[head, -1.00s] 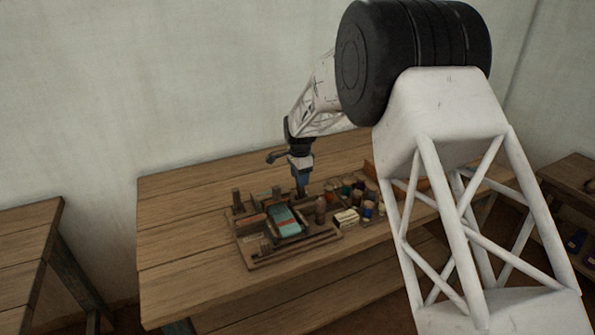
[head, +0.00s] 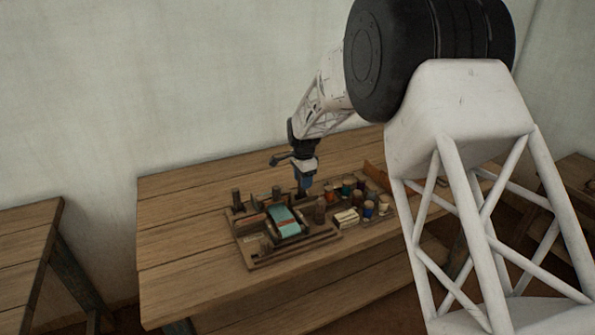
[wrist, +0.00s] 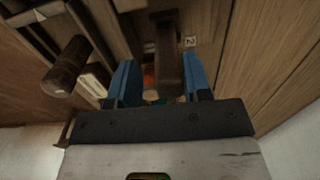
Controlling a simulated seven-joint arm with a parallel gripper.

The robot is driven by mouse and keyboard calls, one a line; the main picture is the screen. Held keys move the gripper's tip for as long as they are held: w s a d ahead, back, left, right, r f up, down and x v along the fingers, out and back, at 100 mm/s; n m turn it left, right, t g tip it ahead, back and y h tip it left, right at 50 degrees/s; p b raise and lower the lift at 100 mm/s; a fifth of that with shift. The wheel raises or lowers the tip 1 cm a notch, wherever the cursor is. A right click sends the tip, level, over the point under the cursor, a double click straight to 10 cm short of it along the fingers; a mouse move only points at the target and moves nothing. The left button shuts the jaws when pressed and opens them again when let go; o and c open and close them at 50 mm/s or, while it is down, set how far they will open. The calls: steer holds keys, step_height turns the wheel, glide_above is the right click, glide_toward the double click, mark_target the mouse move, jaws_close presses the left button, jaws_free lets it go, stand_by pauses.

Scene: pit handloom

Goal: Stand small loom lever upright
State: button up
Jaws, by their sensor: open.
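The small loom (head: 262,257) is a wooden frame with a teal and brown cloth (head: 285,222) on the worktable. My gripper (head: 304,190) points down at the loom's back right side. In the wrist view my gripper (wrist: 158,78) is open, its two blue fingers apart. A dark wooden bar (wrist: 168,55), which looks like the lever, shows between the fingers, with no clear contact. Its tilt is hard to judge, and its lower part is hidden. A thick wooden peg (wrist: 66,66) stands left of the fingers.
Several coloured thread spools (head: 368,208) and a pale block (head: 346,218) lie to the right of the loom. A label marked 2 (wrist: 190,42) is close to the right finger. The left part of the table (head: 185,240) is clear.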

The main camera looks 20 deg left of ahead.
steer(key=shift+w+a, duration=0.3)
steer(key=shift+a, duration=0.05)
stand_by(0.3)
steer(key=shift+o, duration=0.8)
steer(key=shift+r, duration=0.15)
steer(key=shift+r, duration=3.1)
steer(key=shift+d+r, duration=0.1)
